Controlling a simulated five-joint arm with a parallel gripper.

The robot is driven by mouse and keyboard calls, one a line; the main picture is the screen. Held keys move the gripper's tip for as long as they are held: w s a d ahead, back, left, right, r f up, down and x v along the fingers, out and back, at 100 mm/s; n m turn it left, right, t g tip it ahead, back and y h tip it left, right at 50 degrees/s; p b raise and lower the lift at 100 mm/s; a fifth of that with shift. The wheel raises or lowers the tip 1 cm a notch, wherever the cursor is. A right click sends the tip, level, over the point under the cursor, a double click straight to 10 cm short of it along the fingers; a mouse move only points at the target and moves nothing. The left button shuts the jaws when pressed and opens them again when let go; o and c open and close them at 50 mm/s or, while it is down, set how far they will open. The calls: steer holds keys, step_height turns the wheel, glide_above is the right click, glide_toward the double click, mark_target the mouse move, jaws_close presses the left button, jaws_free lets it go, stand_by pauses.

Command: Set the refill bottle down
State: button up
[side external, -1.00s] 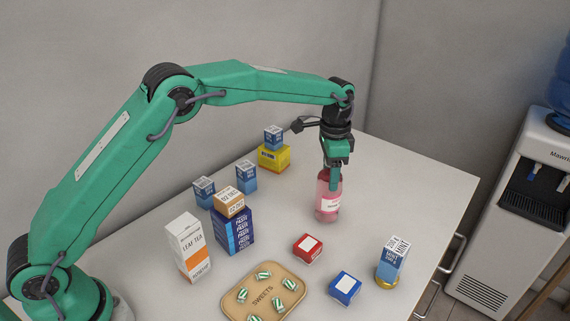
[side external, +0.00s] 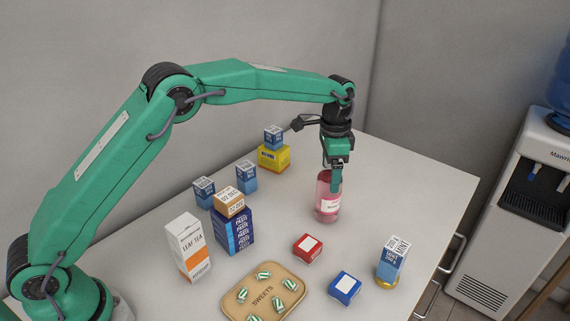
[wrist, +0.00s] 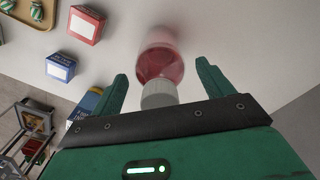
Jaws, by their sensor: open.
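The pink refill bottle (side external: 327,207) with a white label stands upright on the counter, right of the middle in the side view. In the wrist view the bottle (wrist: 160,60) shows its pale cap toward me, between the two fingers. My gripper (side external: 336,188) points down at the bottle's upper part. In the wrist view my gripper (wrist: 162,82) is open, with a gap on each side of the bottle. The cap is hidden behind the finger in the side view.
A sweets tray (side external: 236,311), a leaf tea box (side external: 188,248) and stacked boxes (side external: 233,230) are to the left. The counter right of the bottle is clear.

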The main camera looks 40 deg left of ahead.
step_height(320, 180, up, 11)
steer(key=shift+r, duration=0.3)
steer(key=shift+r, duration=0.1)
stand_by(0.8)
steer(key=shift+s+a+r, duration=0.2)
steer(key=s+a+r+n+t, duration=0.1)
steer(key=s+a+r+n, duration=0.1)
steer(key=s+a+r, duration=0.45)
steer(key=s+a+r+n+t, duration=0.2)
steer(key=s+a+n, duration=0.1)
steer(key=s, duration=0.6)
steer(key=s+a+f+n+t, duration=0.1)
steer(key=s+f, duration=0.3)
steer(key=s, duration=0.6)
steer(key=s+a+f+n+t, duration=0.1)
steer(key=s+a+f+n, duration=0.2)
steer(key=s, duration=0.6)
steer(key=shift+s+a+f+t, duration=0.35)
steer(key=shift+a+f, duration=0.2)
steer(key=shift+f, duration=0.2)
